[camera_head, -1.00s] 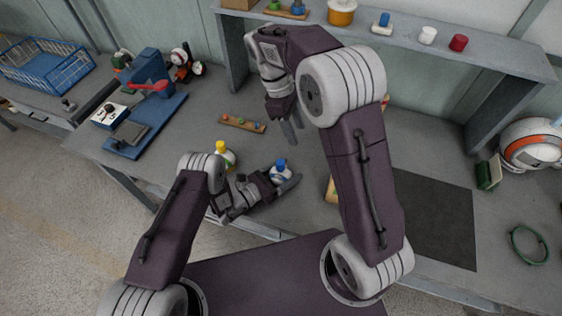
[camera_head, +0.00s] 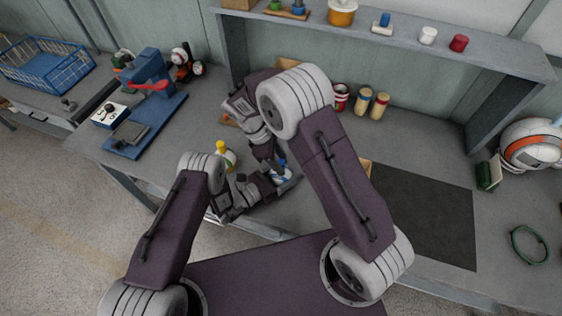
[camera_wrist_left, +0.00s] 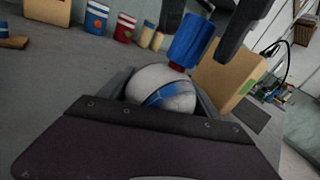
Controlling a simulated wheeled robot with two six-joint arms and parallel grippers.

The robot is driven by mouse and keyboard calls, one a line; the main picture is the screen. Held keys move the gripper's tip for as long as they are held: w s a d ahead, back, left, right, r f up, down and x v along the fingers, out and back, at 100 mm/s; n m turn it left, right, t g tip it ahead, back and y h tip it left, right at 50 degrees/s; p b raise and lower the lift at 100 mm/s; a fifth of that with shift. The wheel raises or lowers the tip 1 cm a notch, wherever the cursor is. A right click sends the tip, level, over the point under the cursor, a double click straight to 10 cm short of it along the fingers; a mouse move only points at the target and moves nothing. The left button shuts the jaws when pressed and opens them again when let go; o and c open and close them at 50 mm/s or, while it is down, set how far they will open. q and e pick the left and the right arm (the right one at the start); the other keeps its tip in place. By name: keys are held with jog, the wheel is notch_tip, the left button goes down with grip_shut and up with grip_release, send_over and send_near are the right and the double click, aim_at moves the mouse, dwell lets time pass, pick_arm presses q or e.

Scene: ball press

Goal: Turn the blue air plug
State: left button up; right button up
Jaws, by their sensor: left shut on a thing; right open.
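A white ball (camera_wrist_left: 150,84) with a blue stripe sits in my left gripper (camera_head: 285,180), which is shut on it low over the table's front part. The blue air plug (camera_wrist_left: 194,38), with a red ring at its base, stands out of the ball's top. My right gripper (camera_wrist_left: 202,42) reaches down from above. Its two fingers are open, one on each side of the plug in the wrist view. I cannot tell if either finger touches it. In the head view my right arm's wrist partly covers the plug and ball (camera_head: 287,174).
A ball with a yellow plug (camera_head: 221,148) stands close to my left wrist. A tan block (camera_wrist_left: 226,72) is beyond the ball. Several cans (camera_head: 362,101) stand at the back. A blue press (camera_head: 149,95) is at left. The dark mat (camera_head: 428,215) is clear.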

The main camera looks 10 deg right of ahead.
jog(key=shift+d+f, duration=0.2)
jog(key=shift+f, duration=0.35)
grip_shut()
